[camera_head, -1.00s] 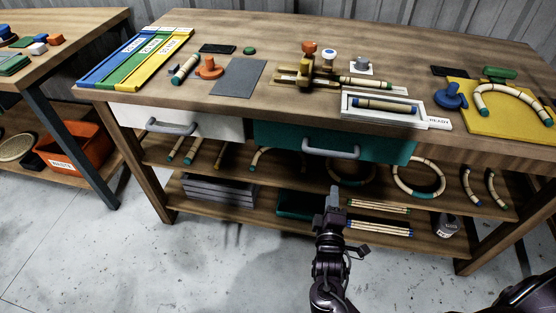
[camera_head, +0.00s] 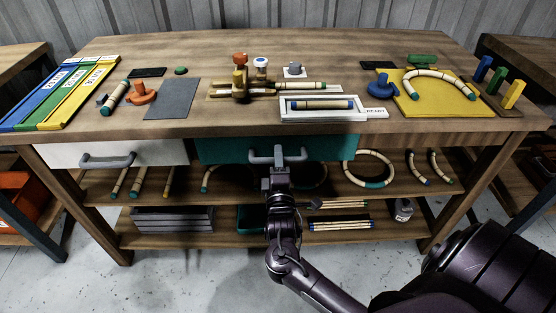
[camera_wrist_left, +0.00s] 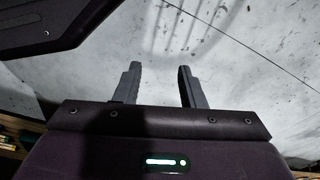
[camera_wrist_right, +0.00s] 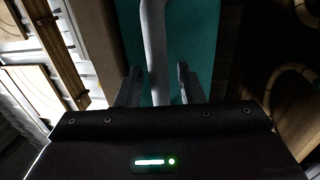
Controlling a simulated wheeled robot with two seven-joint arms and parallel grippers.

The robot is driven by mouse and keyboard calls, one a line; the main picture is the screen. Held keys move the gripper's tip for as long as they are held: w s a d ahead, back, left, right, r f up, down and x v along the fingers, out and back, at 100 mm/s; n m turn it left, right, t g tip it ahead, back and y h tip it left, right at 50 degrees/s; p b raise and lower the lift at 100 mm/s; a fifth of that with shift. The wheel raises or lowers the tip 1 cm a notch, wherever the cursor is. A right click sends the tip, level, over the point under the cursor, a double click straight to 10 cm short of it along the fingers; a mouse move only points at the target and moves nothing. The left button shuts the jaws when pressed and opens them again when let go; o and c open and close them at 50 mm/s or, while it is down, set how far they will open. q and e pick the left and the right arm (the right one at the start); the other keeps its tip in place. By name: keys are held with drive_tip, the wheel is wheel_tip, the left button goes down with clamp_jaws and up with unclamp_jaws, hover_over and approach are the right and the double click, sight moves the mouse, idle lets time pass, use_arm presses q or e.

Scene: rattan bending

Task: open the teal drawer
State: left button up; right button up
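The teal drawer (camera_head: 222,150) is in the workbench front, right of a white drawer; its front looks flush with the bench. Its grey bar handle (camera_head: 258,158) is partly hidden behind my right gripper (camera_head: 278,156). In the right wrist view the handle (camera_wrist_right: 155,45) runs between the two fingers of my right gripper (camera_wrist_right: 158,82), with gaps showing at its sides, against the teal front (camera_wrist_right: 190,40). The right gripper is open around the handle. My left gripper (camera_wrist_left: 158,80) is open and empty over grey floor in the left wrist view; it is out of the head view.
The white drawer (camera_head: 60,154) has its own grey handle. The bench top (camera_head: 215,125) holds trays, rattan pieces and tools. A lower shelf (camera_head: 110,195) below the drawers holds rattan rings and sticks. Floor in front is clear.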

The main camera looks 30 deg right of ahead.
drive_tip(key=shift+c, duration=0.4)
clamp_jaws()
